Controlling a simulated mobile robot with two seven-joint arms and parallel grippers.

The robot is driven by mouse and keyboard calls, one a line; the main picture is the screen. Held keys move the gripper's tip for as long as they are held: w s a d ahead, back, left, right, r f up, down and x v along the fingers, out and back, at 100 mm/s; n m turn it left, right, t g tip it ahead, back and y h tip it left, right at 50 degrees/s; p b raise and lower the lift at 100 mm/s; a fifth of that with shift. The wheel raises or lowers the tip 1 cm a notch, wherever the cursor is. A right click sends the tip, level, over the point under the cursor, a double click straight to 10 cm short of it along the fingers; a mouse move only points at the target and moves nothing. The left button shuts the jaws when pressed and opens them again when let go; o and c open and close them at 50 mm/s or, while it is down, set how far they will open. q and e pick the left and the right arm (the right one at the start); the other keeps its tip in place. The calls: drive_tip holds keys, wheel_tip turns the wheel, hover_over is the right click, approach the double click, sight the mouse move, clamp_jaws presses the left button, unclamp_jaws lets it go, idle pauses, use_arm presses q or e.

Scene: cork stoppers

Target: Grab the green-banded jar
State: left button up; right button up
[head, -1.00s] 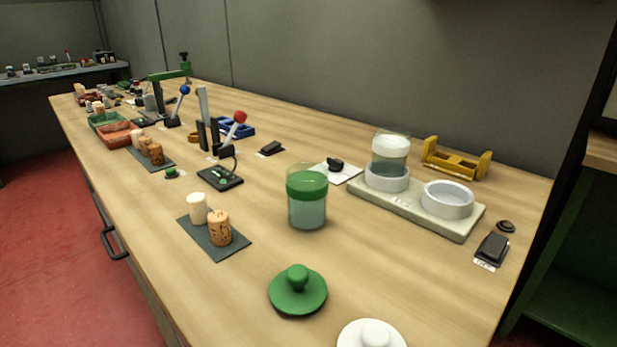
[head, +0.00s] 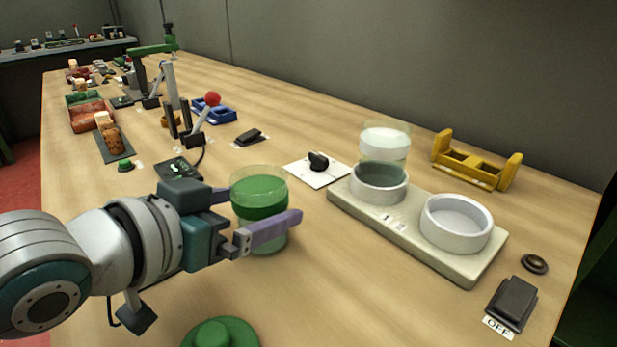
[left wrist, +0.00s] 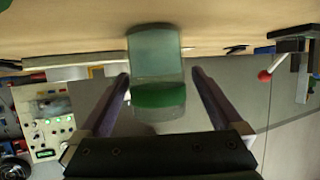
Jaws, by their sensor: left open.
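The green-banded jar (head: 259,212) stands upright on the bench, clear with a green band. My left gripper (head: 268,205) reaches in from the left with its purple fingers open, one in front of the jar and the other mostly hidden behind it. In the left wrist view, which is upside down, the jar (left wrist: 158,66) shows between the two spread fingers, with a visible gap on each side. My right gripper does not show.
A white-banded jar (head: 385,140) sits in the left ring of a pale two-ring base (head: 425,240); the right ring (head: 456,222) is empty. A green knobbed lid (head: 225,328) lies in front. A yellow rack (head: 475,165) and black switch (head: 512,300) are at right.

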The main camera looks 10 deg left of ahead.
use_arm(q)
drive_tip(key=b+x, duration=0.1)
drive_tip(key=x, duration=0.3)
drive_tip(key=shift+d+f, duration=0.1)
drive_tip(key=shift+d, duration=0.05)
clamp_jaws()
idle(0.6)
